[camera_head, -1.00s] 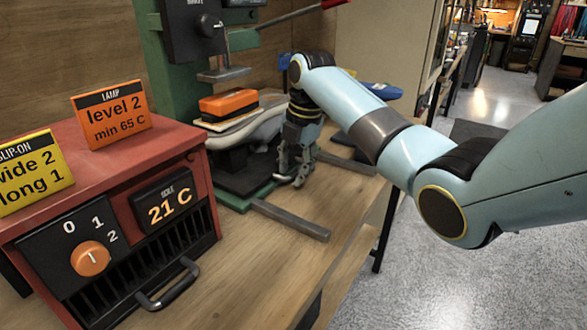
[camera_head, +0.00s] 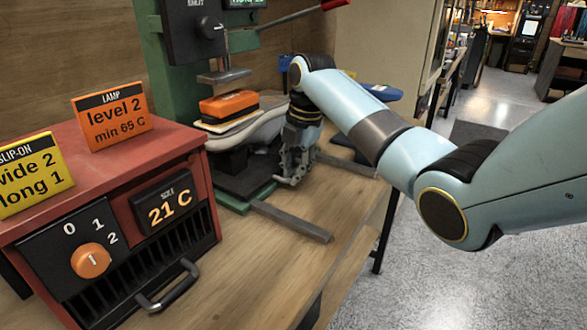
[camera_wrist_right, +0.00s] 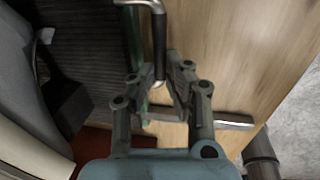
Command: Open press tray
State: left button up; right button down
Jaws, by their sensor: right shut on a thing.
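The green press (camera_head: 165,90) stands against the back wall. Its dark tray (camera_head: 238,178) sits at the base, with a light grey shoe (camera_head: 262,125) above it. My right gripper (camera_head: 291,172) is at the tray's front side, low above the bench. In the right wrist view its fingers (camera_wrist_right: 158,76) are shut on the metal tray handle (camera_wrist_right: 158,42), one on each side of the bar. The dark ribbed tray surface (camera_wrist_right: 95,60) lies left of the handle there. My arm hides part of the press base in the head view. My left gripper is not in view.
A red lamp box (camera_head: 120,215) with an orange dial and a front handle stands at the left. Metal rails (camera_head: 290,222) extend over the wooden bench in front of the press. An orange block (camera_head: 229,105) sits above the shoe. Bare bench lies in front.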

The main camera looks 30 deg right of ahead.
jog(key=s+d+p, duration=0.1)
jog(key=s+p, duration=0.3)
jog(key=s+d+p, duration=0.1)
jog(key=s+p, duration=0.1)
jog(key=p, duration=0.1)
jog(key=shift+d+r, duration=0.35)
jog(key=shift+r, duration=0.05)
jog(key=s+d+p, duration=0.1)
jog(key=s, duration=0.1)
jog(key=s+d+p, duration=0.1)
jog(key=s+p, duration=0.1)
jog(key=s+d+p, duration=0.1)
jog(key=s+p, duration=0.1)
jog(key=s, duration=0.1)
jog(key=shift+s+f, duration=0.1)
jog(key=shift+f, duration=0.1)
jog(key=shift+s+d+f+p, duration=0.15)
jog(key=shift+s+d+p, duration=0.15)
jog(key=shift+s+p, duration=0.4)
jog(key=shift+s, duration=0.1)
jog(key=c, duration=1.4)
grip_release()
jog(key=r, duration=0.4)
jog(key=s+r, duration=0.1)
jog(key=r, duration=0.2)
jog(key=s+r, duration=0.1)
jog(key=r, duration=0.3)
jog(key=shift+d+r, duration=0.35)
jog(key=shift+d, duration=0.05)
